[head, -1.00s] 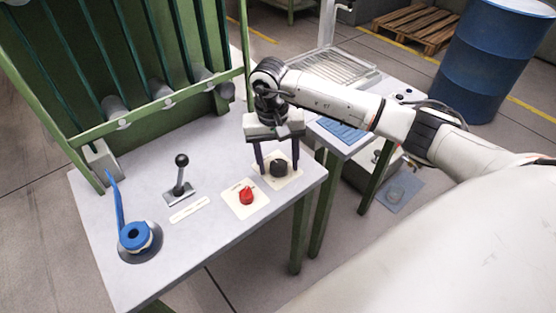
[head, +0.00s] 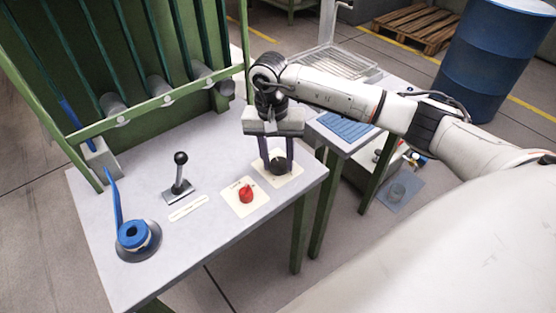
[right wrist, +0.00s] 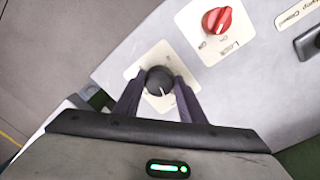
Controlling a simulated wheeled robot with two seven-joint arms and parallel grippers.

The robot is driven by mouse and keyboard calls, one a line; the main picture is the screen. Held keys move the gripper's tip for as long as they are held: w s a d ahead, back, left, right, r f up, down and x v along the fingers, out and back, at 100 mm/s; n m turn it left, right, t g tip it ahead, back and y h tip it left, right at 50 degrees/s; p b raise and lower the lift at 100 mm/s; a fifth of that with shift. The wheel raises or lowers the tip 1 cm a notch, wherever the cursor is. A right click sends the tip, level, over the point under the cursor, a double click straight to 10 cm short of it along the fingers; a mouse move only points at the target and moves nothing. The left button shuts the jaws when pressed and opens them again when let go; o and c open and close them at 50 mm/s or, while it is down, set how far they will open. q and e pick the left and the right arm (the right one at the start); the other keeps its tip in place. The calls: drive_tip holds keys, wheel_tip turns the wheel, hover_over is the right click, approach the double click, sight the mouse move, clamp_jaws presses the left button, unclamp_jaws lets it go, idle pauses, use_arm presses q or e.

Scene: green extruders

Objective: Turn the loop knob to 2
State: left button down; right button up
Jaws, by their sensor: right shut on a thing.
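A round black knob (head: 278,167) sits on a cream plate (head: 294,178) near the right end of the grey table. In the right wrist view the knob (right wrist: 158,80) has a white pointer line towards the gripper's side. My right gripper (head: 277,164) points down from above, its two dark fingers shut on the knob's opposite sides. The fingers also show in the right wrist view (right wrist: 158,87). The black knob's label and numbers cannot be read. My left gripper is not in view.
A red knob (head: 246,195) on its own cream plate stands left of the black one. A black-topped lever (head: 180,180) and a blue-handled valve (head: 133,236) are farther left. A green frame (head: 150,104) rises behind. The table's front edge is close.

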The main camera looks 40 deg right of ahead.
drive_tip(key=m, duration=0.3)
drive_tip(key=shift+b, duration=0.4)
drive_tip(key=m, duration=0.3)
drive_tip(key=shift+w+m+b, duration=0.1)
drive_tip(key=shift+m+b, duration=0.2)
drive_tip(key=m, duration=0.4)
drive_tip(key=shift+w+d+m+y, duration=0.1)
drive_tip(key=shift+m+y, duration=0.2)
drive_tip(key=shift+y, duration=0.1)
drive_tip(key=m, duration=0.3)
drive_tip(key=shift+m, duration=0.3)
drive_tip(key=m, duration=0.5)
drive_tip(key=shift+d, duration=0.15)
drive_tip(key=m+p, duration=0.1)
drive_tip(key=m, duration=0.4)
drive_tip(key=shift+r+y, duration=0.1)
drive_tip(key=shift+y, duration=0.2)
drive_tip(key=shift+d+m+t+p, duration=0.15)
drive_tip(key=shift+m+t+p, duration=0.35)
drive_tip(key=shift+m, duration=1.6)
